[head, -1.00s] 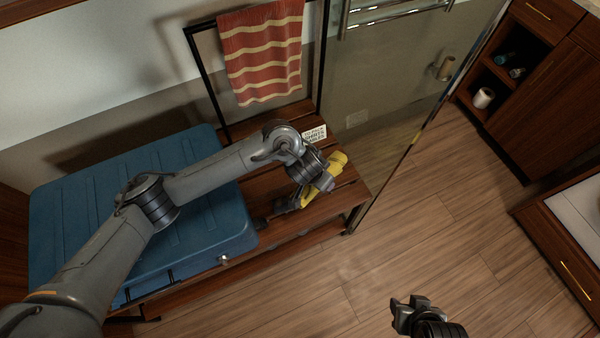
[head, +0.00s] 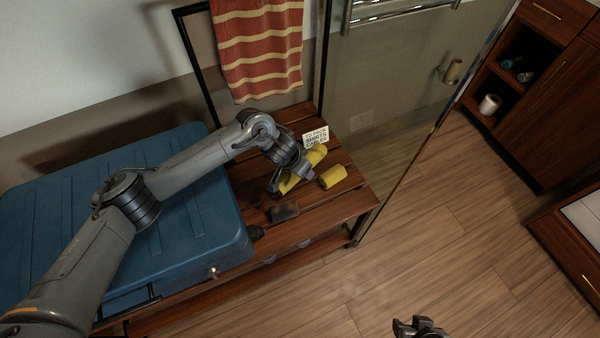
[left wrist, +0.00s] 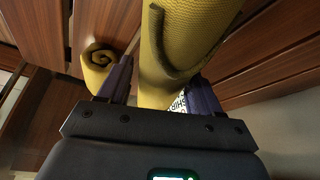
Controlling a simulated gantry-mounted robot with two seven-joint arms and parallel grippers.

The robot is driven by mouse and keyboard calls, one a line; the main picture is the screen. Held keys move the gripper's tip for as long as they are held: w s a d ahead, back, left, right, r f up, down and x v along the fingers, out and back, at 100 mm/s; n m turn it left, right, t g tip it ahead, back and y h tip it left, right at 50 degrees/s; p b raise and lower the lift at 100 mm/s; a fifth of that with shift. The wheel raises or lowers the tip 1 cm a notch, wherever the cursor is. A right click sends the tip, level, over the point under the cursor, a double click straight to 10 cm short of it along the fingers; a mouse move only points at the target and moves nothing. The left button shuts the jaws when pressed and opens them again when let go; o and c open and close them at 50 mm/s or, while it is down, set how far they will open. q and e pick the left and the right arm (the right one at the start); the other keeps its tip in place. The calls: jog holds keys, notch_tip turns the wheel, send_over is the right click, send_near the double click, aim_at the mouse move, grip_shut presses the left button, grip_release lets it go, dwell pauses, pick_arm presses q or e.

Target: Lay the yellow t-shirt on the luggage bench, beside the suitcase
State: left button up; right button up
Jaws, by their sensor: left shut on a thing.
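Two yellow rolled cloths show at the luggage bench (head: 352,205). My left gripper (head: 291,180) is shut on one, the yellow t-shirt (head: 314,157); in the left wrist view the t-shirt (left wrist: 172,45) runs between both fingers (left wrist: 160,88). I cannot tell whether it touches the slats. The other yellow roll (head: 333,177) lies on the slats just right of the gripper; its spiral end (left wrist: 98,62) shows in the left wrist view. The blue suitcase (head: 120,200) lies closed on the bench's left part. My right gripper (head: 420,326) is at the bottom edge, partly cut off.
A white card (head: 315,136) about packing shirts stands behind the yellow cloths. Dark small items (head: 285,211) lie between suitcase and gripper. A striped towel (head: 259,50) hangs behind. A glass panel (head: 400,90) borders the bench's right end. Open floor lies in front.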

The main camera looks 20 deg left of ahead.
pick_arm(q)
notch_tip(320, 180, down, 2)
jog(key=shift+f+b, duration=0.1)
jog(key=shift+b, duration=0.45)
pick_arm(e)
jog(key=shift+f, duration=0.9)
pick_arm(q)
jog(key=o, duration=1.2)
jog(key=shift+f, duration=0.1)
pick_arm(e)
jog(key=shift+a, duration=0.1)
